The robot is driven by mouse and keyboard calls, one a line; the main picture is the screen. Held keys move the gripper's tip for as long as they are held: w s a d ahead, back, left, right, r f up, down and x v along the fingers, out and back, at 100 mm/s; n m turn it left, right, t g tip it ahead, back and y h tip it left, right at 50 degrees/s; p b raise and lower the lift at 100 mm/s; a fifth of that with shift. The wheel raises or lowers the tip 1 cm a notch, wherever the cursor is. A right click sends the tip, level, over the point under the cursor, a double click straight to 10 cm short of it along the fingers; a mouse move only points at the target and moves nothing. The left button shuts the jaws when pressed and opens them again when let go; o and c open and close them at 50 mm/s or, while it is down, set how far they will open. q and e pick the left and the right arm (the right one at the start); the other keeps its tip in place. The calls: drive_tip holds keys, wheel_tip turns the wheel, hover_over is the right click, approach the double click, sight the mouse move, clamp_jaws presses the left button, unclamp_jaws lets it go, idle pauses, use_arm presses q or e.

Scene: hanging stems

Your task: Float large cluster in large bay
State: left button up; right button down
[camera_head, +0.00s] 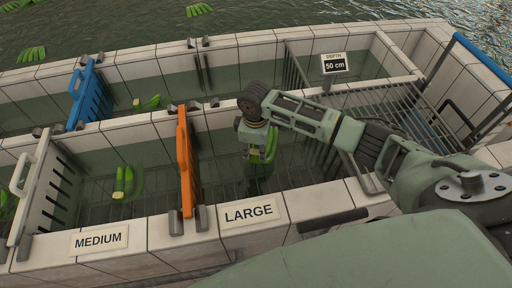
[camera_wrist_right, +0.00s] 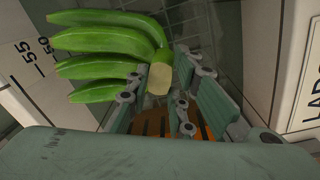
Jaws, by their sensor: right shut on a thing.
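The large cluster is a bunch of green bananas (camera_head: 270,146) hanging from my right gripper (camera_head: 258,146) in the camera_head view. In the right wrist view the cluster (camera_wrist_right: 105,52) has several fingers pointing left, and its pale cut stem sits by the jaws of my right gripper (camera_wrist_right: 165,100), which is shut on it. The large bay (camera_head: 222,172) is the water-filled compartment behind the LARGE sign (camera_head: 249,213), right of the orange gate (camera_head: 185,160). The cluster is over this bay, low near the water; whether it touches the water is unclear. My left gripper is out of view.
Left of the orange gate is the medium bay with its MEDIUM sign (camera_head: 99,240) and a green cluster (camera_head: 123,182). A white slotted gate (camera_head: 48,195) and a blue gate (camera_head: 90,92) stand farther left. A depth sign (camera_head: 334,64) reads 50 cm. Metal railings border the right side.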

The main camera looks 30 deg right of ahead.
wheel_tip(320, 180, down, 7)
drive_tip(key=b, duration=0.7)
drive_tip(key=shift+f+b, duration=0.15)
drive_tip(key=shift+b, duration=0.15)
drive_tip(key=shift+f+b, duration=0.5)
drive_tip(key=shift+f, duration=1.4)
drive_tip(key=shift+f+b, duration=0.4)
drive_tip(key=shift+f, duration=0.6)
drive_tip(key=c, duration=1.5)
unclamp_jaws()
drive_tip(key=shift+o, duration=0.2)
drive_tip(key=r, duration=1.1)
drive_tip(key=shift+s+a+r, duration=0.2)
drive_tip(key=shift+s+r, duration=0.05)
drive_tip(key=shift+r, duration=0.15)
wheel_tip(320, 180, up, 12)
drive_tip(key=p, duration=1.4)
wheel_tip(320, 180, up, 6)
hover_over(256, 161)
drive_tip(key=shift+w+d+f+b, duration=0.15)
drive_tip(key=shift+w+b, duration=0.25)
drive_tip(key=shift+w, duration=0.05)
